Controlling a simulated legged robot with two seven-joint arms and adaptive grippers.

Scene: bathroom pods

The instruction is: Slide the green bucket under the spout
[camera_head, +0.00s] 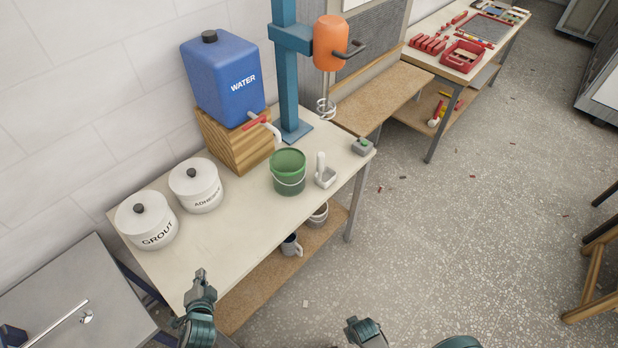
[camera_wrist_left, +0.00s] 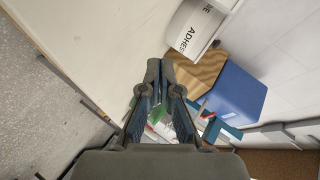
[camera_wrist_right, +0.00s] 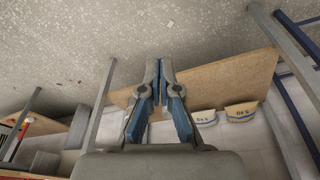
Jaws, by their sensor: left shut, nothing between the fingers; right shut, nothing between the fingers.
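The green bucket (camera_head: 288,172) stands upright on the pale table (camera_head: 235,225), with its wire handle hanging at the front. The white spout (camera_head: 271,130) with a red lever comes from the blue water tank (camera_head: 228,80), which sits on a wooden block (camera_head: 232,143). The bucket is in front of and a little right of the spout tip. My left gripper (camera_head: 200,277) is shut and empty near the table's front edge, well apart from the bucket; it also shows in the left wrist view (camera_wrist_left: 159,65). My right gripper (camera_head: 352,322) is shut and empty over the floor side; it also shows in the right wrist view (camera_wrist_right: 159,65).
Grout (camera_head: 146,220) and adhesive (camera_head: 196,185) pots stand left of the tank. A white scoop-like item (camera_head: 324,172) stands just right of the bucket. A grey box with a green button (camera_head: 362,146) sits at the right table edge. An orange mixer (camera_head: 330,45) hangs behind. The front table surface is clear.

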